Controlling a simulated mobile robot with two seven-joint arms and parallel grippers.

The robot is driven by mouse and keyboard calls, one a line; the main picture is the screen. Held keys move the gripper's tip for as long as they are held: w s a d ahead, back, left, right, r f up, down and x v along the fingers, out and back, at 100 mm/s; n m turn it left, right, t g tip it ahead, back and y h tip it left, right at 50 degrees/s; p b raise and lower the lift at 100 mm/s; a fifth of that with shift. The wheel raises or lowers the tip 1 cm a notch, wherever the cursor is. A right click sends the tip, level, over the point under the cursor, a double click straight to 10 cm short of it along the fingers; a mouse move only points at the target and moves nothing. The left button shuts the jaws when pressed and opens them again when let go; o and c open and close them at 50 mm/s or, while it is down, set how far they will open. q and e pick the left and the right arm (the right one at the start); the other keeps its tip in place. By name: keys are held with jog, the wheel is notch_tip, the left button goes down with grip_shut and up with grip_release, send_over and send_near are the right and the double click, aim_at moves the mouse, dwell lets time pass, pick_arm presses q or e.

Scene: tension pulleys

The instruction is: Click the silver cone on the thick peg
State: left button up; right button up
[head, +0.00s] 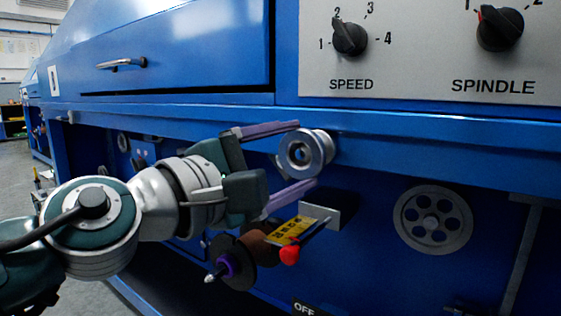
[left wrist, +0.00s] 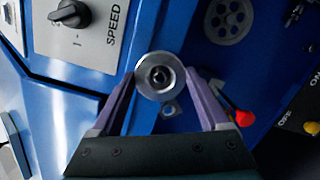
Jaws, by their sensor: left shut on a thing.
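The silver cone (head: 306,152) is a round, grooved metal piece with a hole in its face. My left gripper (head: 307,154) has its two purple fingers on either side of it and is shut on it, in front of the blue machine's ledge. In the left wrist view the silver cone (left wrist: 160,76) sits between the purple fingertips, its round face towards the camera. A dark disc with a purple ring and a pale pointed tip (head: 223,264) sticks out below the gripper. I cannot tell which part is the thick peg. My right gripper is not in view.
A red-tipped lever (head: 290,252) with a yellow label stands just below the fingers. A grey spoked wheel (head: 433,219) is on the lower right panel. The SPEED knob (head: 350,38) and SPINDLE knob (head: 499,28) are above. The blue ledge (head: 420,140) runs behind the cone.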

pick_arm(q)
jog(key=shift+b+x, duration=0.55)
jog(key=shift+x, duration=0.4)
jog(key=shift+w, duration=0.1)
jog(key=shift+a, duration=0.1)
dwell(0.4)
jog(key=o, duration=1.4)
jog(key=shift+w, duration=0.15)
jog(key=shift+c, duration=0.2)
